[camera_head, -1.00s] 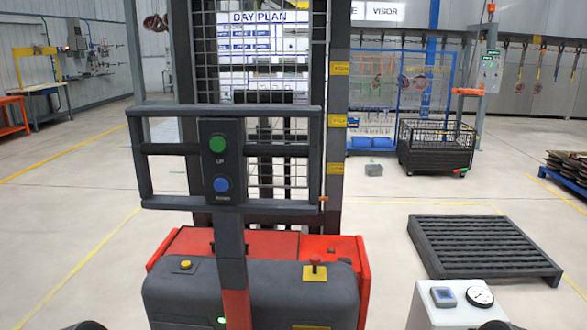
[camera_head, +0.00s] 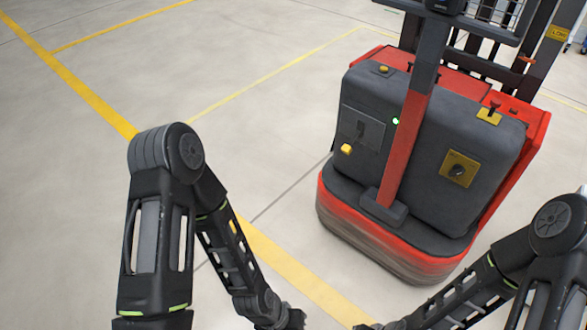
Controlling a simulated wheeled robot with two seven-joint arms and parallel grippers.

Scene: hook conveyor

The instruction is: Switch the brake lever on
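A red and dark grey pallet stacker (camera_head: 425,150) stands on the floor at the upper right. On its top sits a small red-topped lever (camera_head: 494,106) on a yellow plate; I cannot tell for sure that this is the brake lever, or its setting. Its rear face carries a grey panel with a yellow knob (camera_head: 346,149) and a yellow plate with a black rotary switch (camera_head: 459,169). My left gripper (camera_head: 292,318) and my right gripper (camera_head: 368,326) are at the bottom edge, mostly cut off, in front of the stacker and apart from it.
A yellow button (camera_head: 384,69) and a lit green light (camera_head: 396,121) show on the stacker. A red and grey post (camera_head: 407,140) rises at its rear. The floor to the left is clear, with yellow lines (camera_head: 80,83).

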